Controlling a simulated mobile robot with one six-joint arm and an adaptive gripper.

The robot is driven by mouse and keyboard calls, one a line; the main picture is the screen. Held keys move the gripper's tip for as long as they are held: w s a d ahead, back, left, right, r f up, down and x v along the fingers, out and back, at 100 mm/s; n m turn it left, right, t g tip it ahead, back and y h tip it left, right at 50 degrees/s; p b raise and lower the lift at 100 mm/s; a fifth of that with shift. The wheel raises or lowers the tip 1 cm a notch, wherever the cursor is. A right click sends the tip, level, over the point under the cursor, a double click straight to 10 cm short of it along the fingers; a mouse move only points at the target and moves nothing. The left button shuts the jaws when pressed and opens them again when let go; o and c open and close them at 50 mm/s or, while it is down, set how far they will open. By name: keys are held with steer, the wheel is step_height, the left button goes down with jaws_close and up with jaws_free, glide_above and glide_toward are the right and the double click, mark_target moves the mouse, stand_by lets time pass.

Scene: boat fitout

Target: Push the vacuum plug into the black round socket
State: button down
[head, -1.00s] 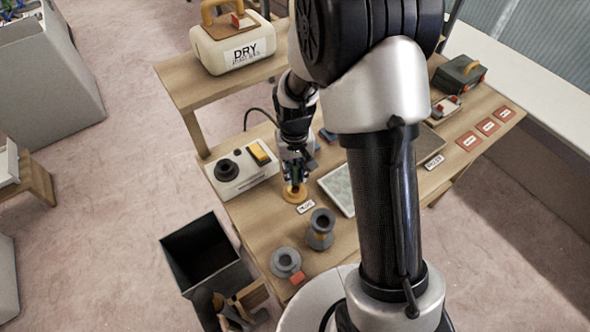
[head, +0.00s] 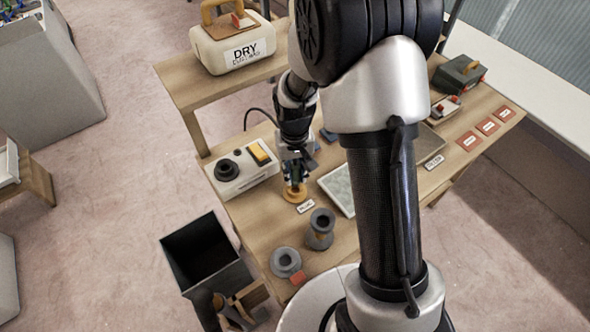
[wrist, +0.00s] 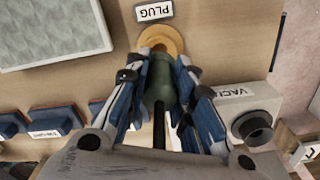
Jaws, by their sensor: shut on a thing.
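The vacuum plug (wrist: 159,82) is a dark green-grey cylinder with a rounded top end and a black cord. It stands at a round tan holder (wrist: 176,38) beside a label reading PLUG. My gripper (wrist: 160,88) is shut on the plug, with blue-padded fingers on both sides. In the head view my gripper (head: 294,178) is low over the holder (head: 295,195) and mostly hides the plug. The black round socket (head: 227,170) is on a white box left of my gripper. It also shows at the right in the wrist view (wrist: 254,128).
The white box (head: 240,185) also carries a yellow switch (head: 260,152). Grey round fittings (head: 320,228) stand near the front of the table. A grey-green mat (head: 338,188) lies right of my gripper. A dark open bin (head: 205,255) stands beside the table.

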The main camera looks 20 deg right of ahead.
mark_target(295, 179)
steer(key=shift+f+b, duration=1.5)
steer(key=shift+f, duration=0.6)
steer(key=c, duration=1.3)
jaws_free()
steer(key=shift+r, duration=0.15)
